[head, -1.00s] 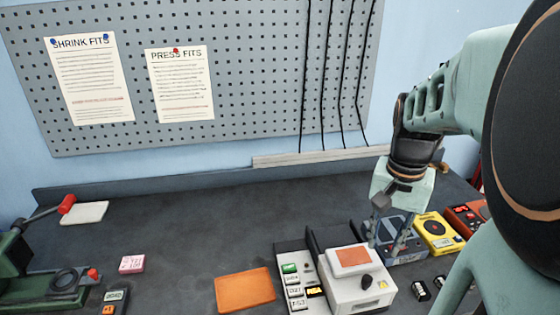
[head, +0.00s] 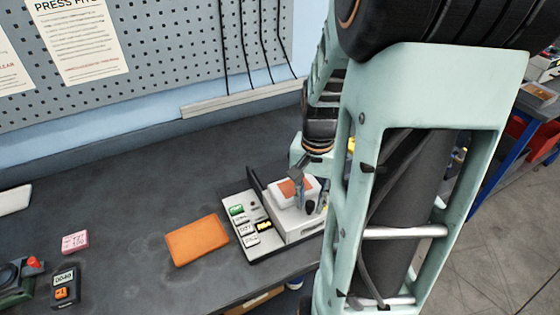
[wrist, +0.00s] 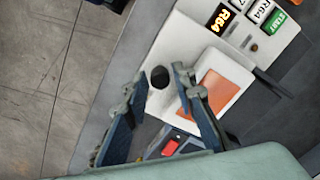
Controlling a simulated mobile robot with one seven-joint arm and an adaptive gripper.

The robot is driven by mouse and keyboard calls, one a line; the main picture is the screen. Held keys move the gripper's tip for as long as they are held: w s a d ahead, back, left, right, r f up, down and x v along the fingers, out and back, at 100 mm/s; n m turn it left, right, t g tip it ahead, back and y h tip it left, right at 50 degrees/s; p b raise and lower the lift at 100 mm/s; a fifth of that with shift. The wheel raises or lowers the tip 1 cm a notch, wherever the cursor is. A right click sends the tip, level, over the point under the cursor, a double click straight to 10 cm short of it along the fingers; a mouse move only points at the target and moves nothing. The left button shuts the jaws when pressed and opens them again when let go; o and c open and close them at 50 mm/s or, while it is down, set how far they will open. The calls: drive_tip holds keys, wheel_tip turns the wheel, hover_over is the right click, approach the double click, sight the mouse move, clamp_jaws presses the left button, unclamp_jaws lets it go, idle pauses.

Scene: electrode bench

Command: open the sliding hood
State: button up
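The white hood (head: 284,199) with an orange top panel is on the bench device in the head view. My gripper (wrist: 160,72) is open, with a fingertip on each side of the knob. I cannot tell whether they touch it. My gripper (head: 309,196) partly covers the hood in the head view.
A white panel (head: 237,224) with several lit and labelled tiles adjoins the hood, with a dark upright plate (head: 258,186) between. An orange pad (head: 197,240), pink block (head: 75,242) and dark meter (head: 65,287) lie leftward. The back left bench is mostly clear.

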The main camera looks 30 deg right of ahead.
drive_tip(key=shift+f, duration=0.1)
clamp_jaws()
idle(0.3)
drive_tip(key=w, duration=1.2)
unclamp_jaws()
